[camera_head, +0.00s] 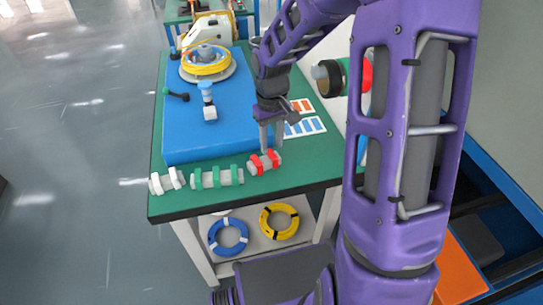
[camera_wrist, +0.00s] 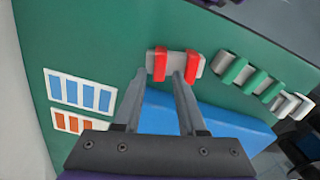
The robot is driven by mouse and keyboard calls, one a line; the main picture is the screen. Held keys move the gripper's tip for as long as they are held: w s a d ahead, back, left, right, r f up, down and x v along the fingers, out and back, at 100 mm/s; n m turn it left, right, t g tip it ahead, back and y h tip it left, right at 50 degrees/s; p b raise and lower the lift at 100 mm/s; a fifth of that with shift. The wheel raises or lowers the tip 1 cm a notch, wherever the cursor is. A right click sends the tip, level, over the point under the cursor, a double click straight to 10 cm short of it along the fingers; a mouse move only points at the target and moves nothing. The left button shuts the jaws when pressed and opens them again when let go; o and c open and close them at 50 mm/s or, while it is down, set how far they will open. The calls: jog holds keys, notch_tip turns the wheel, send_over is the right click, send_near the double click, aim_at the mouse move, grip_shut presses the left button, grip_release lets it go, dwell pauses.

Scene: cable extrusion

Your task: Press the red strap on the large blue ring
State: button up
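Two red straps (camera_head: 257,164) sit around a short grey bar at the front edge of the green table; they also show in the wrist view (camera_wrist: 160,64). My gripper (camera_head: 271,148) points down over the bar, its two fingers apart with a gap between them (camera_wrist: 160,74). In the wrist view the left red strap lies just beyond that gap; I cannot tell whether the fingers touch it. A blue ring (camera_head: 228,251) with white bands stands on the shelf under the table, apart from the gripper.
Bars with green straps (camera_head: 217,178) and white straps (camera_head: 167,181) lie left of the red ones. A blue block (camera_head: 200,140) carries a yellow cable coil (camera_head: 205,68). A yellow ring (camera_head: 279,234) is on the shelf. Printed cards (camera_head: 305,127) lie right of the block.

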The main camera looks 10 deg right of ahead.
jog(key=shift+f, duration=1.45)
jog(key=shift+r, duration=0.2)
grip_shut()
notch_tip(320, 180, up, 8)
jog(key=p, duration=0.7)
dwell(0.5)
